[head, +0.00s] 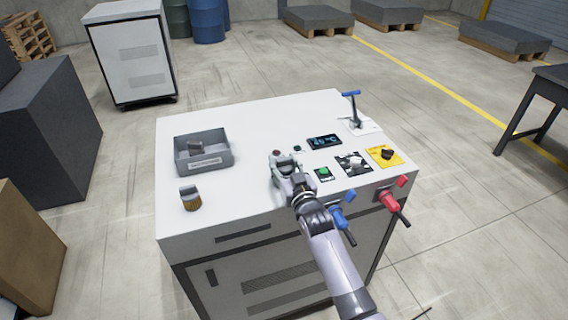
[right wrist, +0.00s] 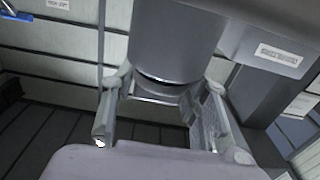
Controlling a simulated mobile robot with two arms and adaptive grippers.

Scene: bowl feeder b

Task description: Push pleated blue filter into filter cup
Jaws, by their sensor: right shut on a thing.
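My right gripper (head: 283,165) is over the middle of the white cabinet top in the head view. In the right wrist view its two fingers (right wrist: 155,115) are on either side of the lower end of a large grey cylindrical part (right wrist: 178,45). The fingers are shut on this part; I cannot tell whether it is the filter cup. No pleated blue filter can be made out in either view. A small part with a grey top and a brown-gold lower half (head: 191,198) stands apart at the left. My left gripper is not in view.
A grey labelled bin (head: 203,166) holding a dark part is at the back left of the white top (head: 245,210). A display (head: 324,141), knobs and a blue-handled lever (head: 352,108) are on the right. Blue (head: 340,218) and red (head: 390,202) handles stick out in front.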

